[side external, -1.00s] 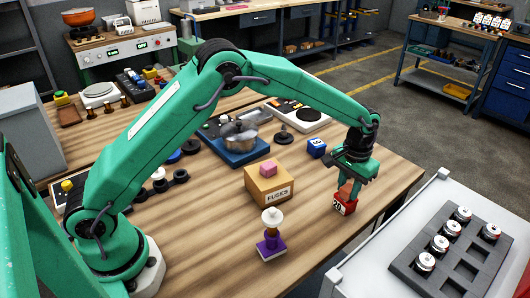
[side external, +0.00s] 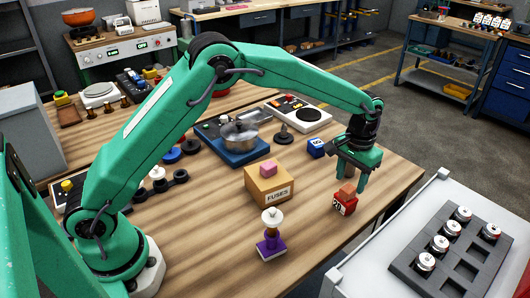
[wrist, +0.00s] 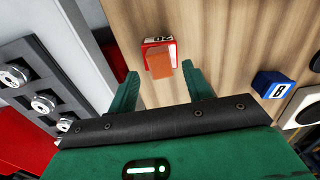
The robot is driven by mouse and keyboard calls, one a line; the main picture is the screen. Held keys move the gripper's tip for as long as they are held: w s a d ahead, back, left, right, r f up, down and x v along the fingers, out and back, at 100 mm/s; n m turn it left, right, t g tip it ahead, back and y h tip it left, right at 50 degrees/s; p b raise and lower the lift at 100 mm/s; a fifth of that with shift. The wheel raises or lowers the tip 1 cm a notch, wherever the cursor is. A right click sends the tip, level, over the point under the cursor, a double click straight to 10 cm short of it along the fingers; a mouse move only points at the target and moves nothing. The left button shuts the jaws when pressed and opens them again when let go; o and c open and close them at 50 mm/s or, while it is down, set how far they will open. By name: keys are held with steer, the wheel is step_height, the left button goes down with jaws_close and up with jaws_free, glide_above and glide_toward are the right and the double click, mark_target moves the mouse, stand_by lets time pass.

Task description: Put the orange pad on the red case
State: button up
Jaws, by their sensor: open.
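The red case (side external: 345,206) stands on the wooden table near its right edge. The orange pad (side external: 347,191) rests on top of the red case. In the wrist view the pad (wrist: 160,65) covers part of the case (wrist: 158,43), with a white marking showing on the case. My gripper (side external: 350,187) is open above the pad and apart from it. In the wrist view its two green fingers (wrist: 158,85) are spread, with nothing between them.
A blue block (side external: 316,148) stands behind the case. A cardboard fuses box (side external: 268,187) with a pink block (side external: 269,168) on top is to the left. A purple stand (side external: 270,245) is at the front. A battery tray (side external: 455,268) lies right, beyond the table edge.

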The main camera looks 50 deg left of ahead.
mark_target(348, 188)
step_height(348, 188, up, 9)
stand_by(0.4)
stand_by(0.5)
steer(key=s+a+r+t, duration=0.3)
steer(key=s+a+r, duration=0.8)
steer(key=s, duration=0.3)
steer(key=s+a+f+t, duration=0.1)
steer(key=s+a+f, duration=0.1)
steer(key=s, duration=0.6)
steer(key=s+a+f+t, duration=0.1)
steer(key=s+a, duration=0.2)
steer(key=s, duration=0.6)
steer(key=shift+s+a+f+t, duration=0.25)
steer(key=shift+s+f+t, duration=0.05)
steer(key=shift+f, duration=0.05)
